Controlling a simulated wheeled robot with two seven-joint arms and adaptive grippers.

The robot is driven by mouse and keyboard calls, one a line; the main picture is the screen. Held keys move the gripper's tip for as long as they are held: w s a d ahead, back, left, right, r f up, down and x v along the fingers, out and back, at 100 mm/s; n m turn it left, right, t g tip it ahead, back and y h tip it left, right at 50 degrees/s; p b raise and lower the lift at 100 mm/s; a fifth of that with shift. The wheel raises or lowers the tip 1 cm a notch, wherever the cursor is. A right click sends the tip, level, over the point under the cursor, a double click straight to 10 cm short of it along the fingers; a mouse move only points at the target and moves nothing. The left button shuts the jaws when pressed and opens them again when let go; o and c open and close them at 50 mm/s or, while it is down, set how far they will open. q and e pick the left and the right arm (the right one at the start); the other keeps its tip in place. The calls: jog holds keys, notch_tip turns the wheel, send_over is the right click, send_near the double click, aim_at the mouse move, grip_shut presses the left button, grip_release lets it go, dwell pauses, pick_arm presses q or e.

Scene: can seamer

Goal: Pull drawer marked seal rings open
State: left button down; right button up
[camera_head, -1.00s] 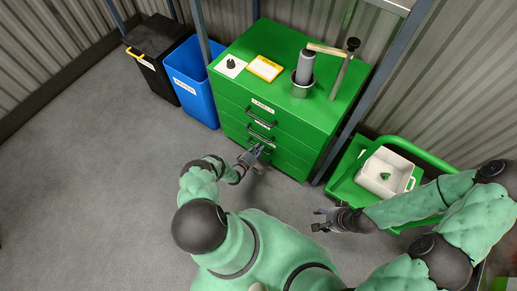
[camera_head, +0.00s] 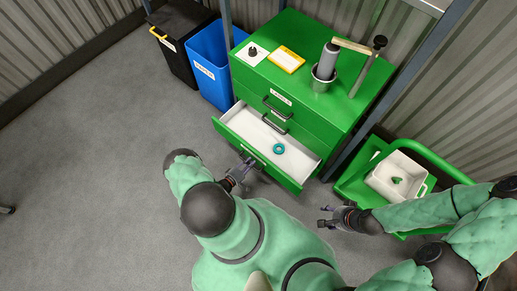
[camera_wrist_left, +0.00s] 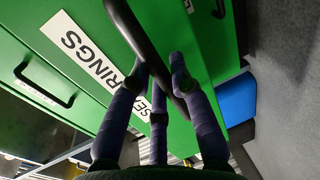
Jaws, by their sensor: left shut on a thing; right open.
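The green drawer marked seal rings (camera_head: 233,117) stands pulled well out of the green cabinet (camera_head: 312,93), below two shut drawers. Its white inside shows a small teal ring (camera_head: 278,148) lying on the floor of the drawer. My left gripper (camera_head: 247,166) is at the drawer's front, shut on its dark handle. In the left wrist view the fingers close around the dark bar handle (camera_wrist_left: 138,38), beside a white label (camera_wrist_left: 90,55) reading "RINGS", partly covered by the fingers. My right gripper (camera_head: 324,217) is open and empty over the floor to the right.
On the cabinet top stand a seamer with a can (camera_head: 326,64), a yellow-edged tray (camera_head: 286,59) and a white card with a black knob (camera_head: 252,53). A blue bin (camera_head: 211,66) and a black bin (camera_head: 177,40) stand left. A green cart with a white tub (camera_head: 397,178) stands right.

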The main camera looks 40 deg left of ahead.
pick_arm(q)
jog(key=f+v, duration=0.1)
jog(key=v, duration=0.7)
jog(key=shift+f, duration=0.3)
jog(key=shift+s, duration=0.15)
jog(key=c, duration=1.1)
grip_release()
jog(key=v, duration=1.2)
jog(key=shift+a, duration=0.15)
